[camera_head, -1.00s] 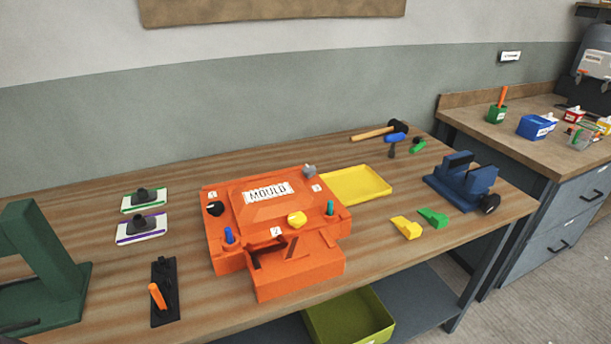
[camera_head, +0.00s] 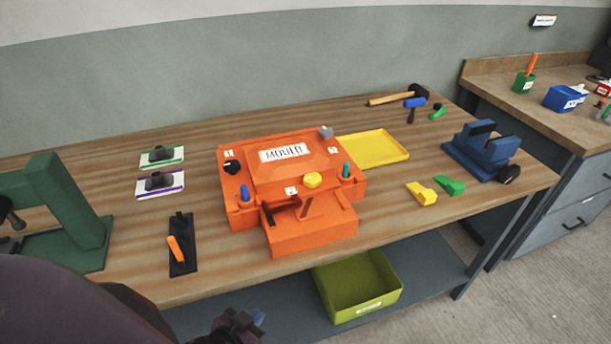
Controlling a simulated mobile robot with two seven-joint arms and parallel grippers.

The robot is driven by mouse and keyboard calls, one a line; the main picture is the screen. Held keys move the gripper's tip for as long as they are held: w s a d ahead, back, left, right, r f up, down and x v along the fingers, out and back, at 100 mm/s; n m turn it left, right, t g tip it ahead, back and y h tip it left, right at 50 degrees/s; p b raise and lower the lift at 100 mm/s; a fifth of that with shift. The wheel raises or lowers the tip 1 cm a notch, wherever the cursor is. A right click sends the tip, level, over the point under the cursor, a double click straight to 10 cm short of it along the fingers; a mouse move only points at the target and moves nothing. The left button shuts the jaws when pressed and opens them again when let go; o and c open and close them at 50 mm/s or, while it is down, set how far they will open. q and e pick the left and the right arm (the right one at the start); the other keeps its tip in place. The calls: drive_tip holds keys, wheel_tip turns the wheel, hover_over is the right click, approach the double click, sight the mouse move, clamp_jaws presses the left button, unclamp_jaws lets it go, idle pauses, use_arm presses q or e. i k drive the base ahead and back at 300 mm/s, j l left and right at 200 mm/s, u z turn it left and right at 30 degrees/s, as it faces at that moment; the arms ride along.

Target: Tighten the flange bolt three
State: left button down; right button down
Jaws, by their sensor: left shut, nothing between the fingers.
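The orange mould (camera_head: 300,232) sits on the wooden bench with a "MOULD" label on top. Around its flange are a black knob (camera_head: 231,167), a grey knob (camera_head: 326,132) and a yellow knob (camera_head: 312,180). Small white number tags sit beside them, too small to read surely. A blue peg (camera_head: 244,193) and a teal peg (camera_head: 346,170) stand at its front corners. My left gripper (camera_head: 256,319) shows at the bottom edge, shut and empty, in front of the bench and below the mould, partly cut off. My right gripper is out of view.
A black holder (camera_head: 187,255) with an orange-handled tool lies left of the mould. A green stand (camera_head: 75,215) is at far left. A yellow tray (camera_head: 385,144), blue vise (camera_head: 480,160) and yellow and green wedges lie right. A green bin (camera_head: 360,304) sits on the lower shelf.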

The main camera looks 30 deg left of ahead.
sight(326, 132)
drive_tip(key=u, duration=1.4)
drive_tip(key=k+l+u, duration=0.15)
drive_tip(key=u, duration=0.2)
drive_tip(key=k+l+u, duration=0.15)
drive_tip(key=l+u, duration=0.2)
drive_tip(key=k+l, duration=0.2)
drive_tip(key=i, duration=0.5)
